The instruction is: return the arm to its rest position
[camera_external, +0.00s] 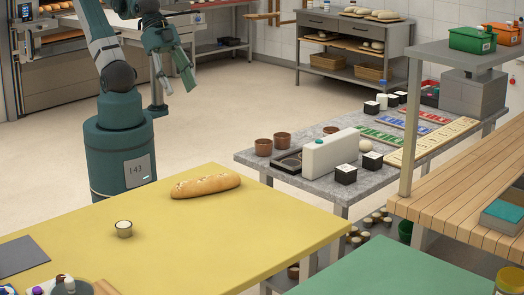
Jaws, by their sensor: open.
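My gripper (175,86) hangs in the air at the upper left, beside my own upper arm. Its teal fingers point down and stand apart, with nothing seen between them. It is well clear of the yellow table (230,225). The arm is folded close above its teal base. Part of the wrist is hidden behind the arm links.
A bread loaf (205,186) and a small cup (124,229) are on the yellow table. A grey table (240,157) at the right holds brown pots (263,147), a white block (330,153) and dark boxes (346,174). Open floor (225,115) lies between.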

